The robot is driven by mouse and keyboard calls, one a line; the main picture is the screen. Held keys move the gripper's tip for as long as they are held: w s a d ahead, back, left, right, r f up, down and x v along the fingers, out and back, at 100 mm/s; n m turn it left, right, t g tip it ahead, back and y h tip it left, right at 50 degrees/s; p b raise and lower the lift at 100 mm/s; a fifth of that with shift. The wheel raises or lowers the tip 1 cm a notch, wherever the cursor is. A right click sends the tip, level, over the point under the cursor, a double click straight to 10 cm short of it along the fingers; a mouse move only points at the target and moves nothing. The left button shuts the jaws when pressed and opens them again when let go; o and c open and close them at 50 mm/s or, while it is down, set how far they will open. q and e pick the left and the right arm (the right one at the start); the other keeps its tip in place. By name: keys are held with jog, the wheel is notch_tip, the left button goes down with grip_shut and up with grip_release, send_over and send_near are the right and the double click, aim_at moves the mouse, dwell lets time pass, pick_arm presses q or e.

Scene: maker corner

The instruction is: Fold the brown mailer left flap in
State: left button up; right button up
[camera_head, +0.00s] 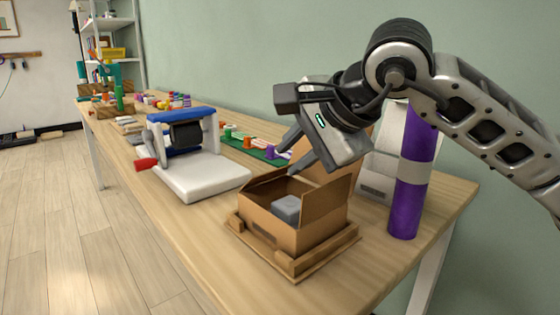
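The brown mailer (270,228) is an open box near the front of the table, with a grey block (287,210) inside. Its right flap (328,198) stands up. A thin dark-edged flap (264,179) shows along the left rim; I cannot tell its exact angle. A tan panel (338,158) rises behind, partly hidden by my gripper. My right gripper (294,151) is above the box's back left side, its two fingers apart and nothing between them. It looks clear of the box, though contact is hard to judge. My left gripper is not in view.
The mailer sits in a wooden tray (291,269). A purple roll with a grey band (405,208) stands to the right, before a white device (374,188). A white and blue dispenser (201,178) stands left. A green strip with spools (254,148) lies behind. The front right tabletop is clear.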

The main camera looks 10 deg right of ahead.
jog(key=p+v, duration=0.1)
jog(key=v, duration=0.7)
jog(key=shift+s+r, duration=0.2)
jog(key=shift+r, duration=0.05)
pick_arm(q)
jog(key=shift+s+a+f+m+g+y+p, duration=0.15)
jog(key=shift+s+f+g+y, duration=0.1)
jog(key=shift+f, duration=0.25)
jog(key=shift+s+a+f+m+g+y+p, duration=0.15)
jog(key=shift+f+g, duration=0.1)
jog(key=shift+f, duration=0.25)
pick_arm(e)
jog(key=shift+s+d+r, duration=0.25)
jog(key=shift+s+r, duration=0.05)
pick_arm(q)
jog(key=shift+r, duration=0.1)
